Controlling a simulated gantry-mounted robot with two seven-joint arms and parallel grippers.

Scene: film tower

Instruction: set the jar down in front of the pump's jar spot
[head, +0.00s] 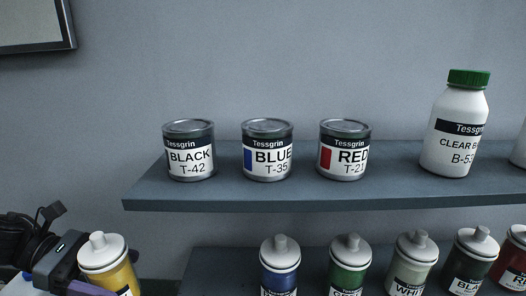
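A yellow jar (123,278) with a white knobbed lid is at the bottom left of the head view, its lower part cut off by the frame edge. My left gripper (104,284) comes in from the left; one finger crosses the front of the jar, and it appears shut on it. The other finger is hidden. Whether anything is under the jar is out of view. The pump and its jar spot do not show. My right gripper is not in view.
An upper shelf (330,203) holds a black-label can (189,160), a blue-label can (267,160), a red-label can (344,160) and a green-capped white bottle (456,125). Below, a lower shelf (220,266) holds several knobbed jars, including a blue one (278,283).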

